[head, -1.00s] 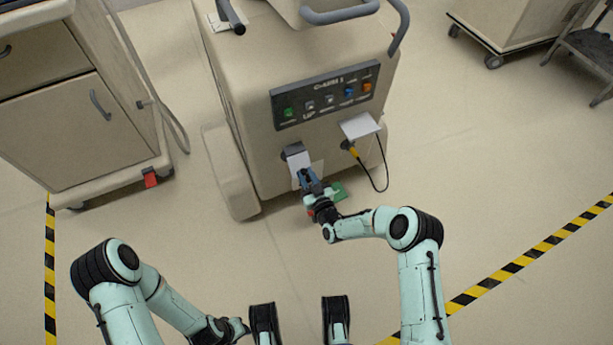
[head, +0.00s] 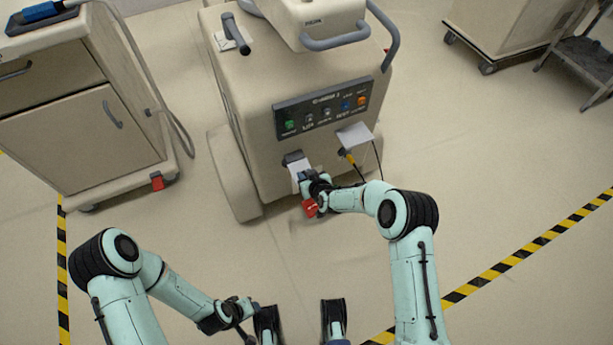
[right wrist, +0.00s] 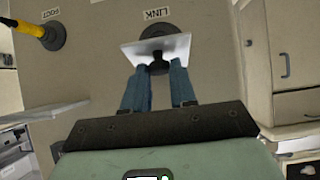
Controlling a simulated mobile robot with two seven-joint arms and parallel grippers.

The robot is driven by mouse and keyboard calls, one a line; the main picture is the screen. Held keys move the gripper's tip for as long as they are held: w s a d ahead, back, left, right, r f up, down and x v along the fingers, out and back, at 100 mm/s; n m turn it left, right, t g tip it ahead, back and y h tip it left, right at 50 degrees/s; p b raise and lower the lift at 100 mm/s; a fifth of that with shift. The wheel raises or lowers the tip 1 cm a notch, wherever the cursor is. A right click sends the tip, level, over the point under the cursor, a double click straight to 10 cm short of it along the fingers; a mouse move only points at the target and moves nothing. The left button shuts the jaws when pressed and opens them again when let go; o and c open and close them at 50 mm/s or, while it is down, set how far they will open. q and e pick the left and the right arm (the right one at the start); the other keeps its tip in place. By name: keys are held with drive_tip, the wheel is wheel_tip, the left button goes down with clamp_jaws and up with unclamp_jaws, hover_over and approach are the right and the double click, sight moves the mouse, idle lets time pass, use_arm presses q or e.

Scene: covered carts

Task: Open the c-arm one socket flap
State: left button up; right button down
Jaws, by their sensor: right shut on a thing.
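The beige c-arm cart (head: 285,60) stands ahead with a dark button panel on its front. Its lower left socket has a white flap (head: 297,167), which stands out from the front. In the right wrist view this white flap (right wrist: 172,46) lies over a dark round socket (right wrist: 158,31) beside a "LINK" label. The fingers partly hide the flap in the head view. My left gripper (head: 238,312) hangs low, away from the cart; its fingers are unclear.
A second white flap (head: 356,133) is raised at the cart's lower right socket, with a yellow plug (head: 348,157) and dark cable below. A drawer cart (head: 85,130) stands left, another cart (head: 500,20) far right. Yellow-black tape (head: 500,268) marks the open floor.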

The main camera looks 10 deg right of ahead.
use_arm(q)
drive_tip(key=shift+s+r, duration=0.1)
drive_tip(key=shift+s, duration=0.1)
idle(0.3)
use_arm(e)
drive_tip(key=c, duration=0.9)
unclamp_jaws()
drive_tip(key=shift+c, duration=0.2)
drive_tip(key=shift+r, duration=0.1)
drive_tip(key=shift+s+d+r, duration=0.1)
drive_tip(key=shift+s+r, duration=0.1)
drive_tip(key=shift+s, duration=0.05)
use_arm(q)
drive_tip(key=s+d+r+g+p, duration=0.1)
drive_tip(key=s+d+r+p, duration=0.1)
drive_tip(key=s+r+p, duration=0.1)
drive_tip(key=shift+s+d+r+g+h, duration=0.2)
drive_tip(key=shift+s+r+g+h, duration=0.15)
drive_tip(key=shift+s, duration=0.55)
use_arm(e)
drive_tip(key=v, duration=1.2)
drive_tip(key=shift+s+r, duration=0.25)
drive_tip(key=shift+s, duration=0.05)
drive_tip(key=shift+d, duration=0.1)
